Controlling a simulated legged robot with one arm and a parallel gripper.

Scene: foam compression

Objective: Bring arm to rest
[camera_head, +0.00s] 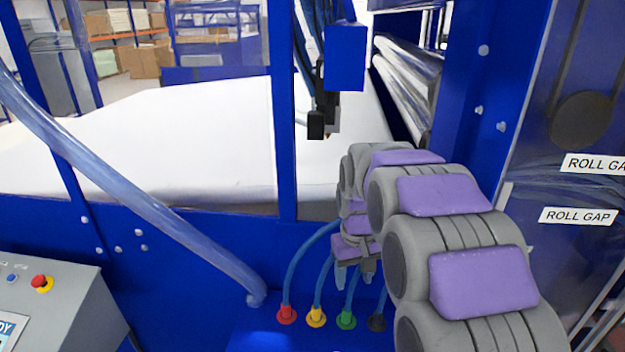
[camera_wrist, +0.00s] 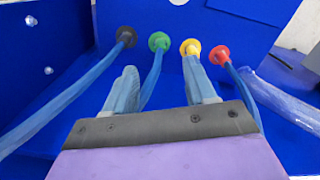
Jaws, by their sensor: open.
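My arm reaches forward from the lower right in the head view, with grey joints and purple pads. My gripper (camera_head: 354,277) points down close to the blue hoses by the blue machine panel (camera_head: 190,262). In the wrist view my gripper (camera_wrist: 160,88) shows two blue-grey fingers spread apart with nothing between their tips. The green hose fitting (camera_wrist: 159,41) shows beyond the gap between the fingers. The yellow fitting (camera_wrist: 190,47) is beyond the right finger. I cannot tell whether a finger touches a hose.
Red (camera_head: 287,314), yellow (camera_head: 316,318), green (camera_head: 346,320) and black (camera_head: 377,322) fittings hold blue hoses. A thick clear hose (camera_head: 150,205) crosses at left. A grey control box (camera_head: 50,300) stands lower left. White foam (camera_head: 150,140) lies behind the blue frame. A blue post stands close at right.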

